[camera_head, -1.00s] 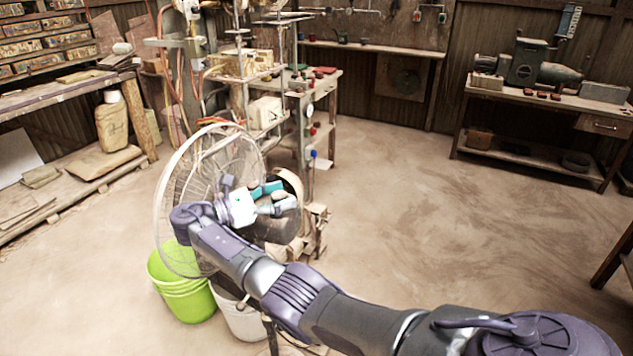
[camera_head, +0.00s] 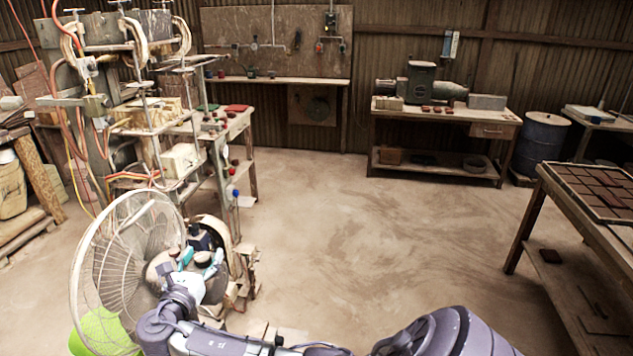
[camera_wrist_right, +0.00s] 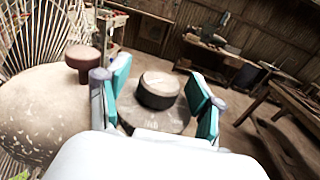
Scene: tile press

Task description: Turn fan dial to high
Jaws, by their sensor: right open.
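The fan (camera_head: 125,255) stands at the lower left in the head view, its round wire cage facing left. My right gripper (camera_head: 201,260) is at the fan's motor side, with its teal fingers open. A dark round knob (camera_wrist_right: 158,88) with a pale, worn top sits between the spread fingers in the right wrist view, on a round base. I see a gap on both sides of it. A smaller brown knob (camera_wrist_right: 82,60) stands on the rounded fan housing (camera_wrist_right: 50,110), left of the fingers. My left gripper is out of view.
The tile press (camera_head: 120,110) stands behind the fan. A green bucket (camera_head: 100,335) is below the cage. A workbench (camera_head: 440,115) stands at the back, and a table with tiles (camera_head: 595,190) at the right. The middle floor is clear.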

